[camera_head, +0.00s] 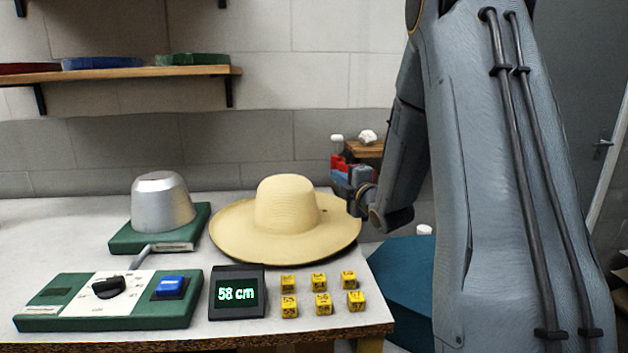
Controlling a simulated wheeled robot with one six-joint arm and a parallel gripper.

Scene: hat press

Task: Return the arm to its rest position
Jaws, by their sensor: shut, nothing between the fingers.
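My arm (510,180) rises large along the right side of the head view. My gripper (341,175) is small and partly hidden at the end of the arm, with red and blue-grey parts. It is shut and holds nothing. It shows above and beside the right brim of a straw hat (287,205). I cannot tell whether it touches the brim. The hat lies brim down on the white table (50,225).
A metal hat block (162,203) stands on a green base at left. In front are a green control panel (110,300) with a black knob and blue switch, a display (237,293) reading 58 cm, and several yellow numbered cubes (322,303). A wooden shelf (120,74) hangs above.

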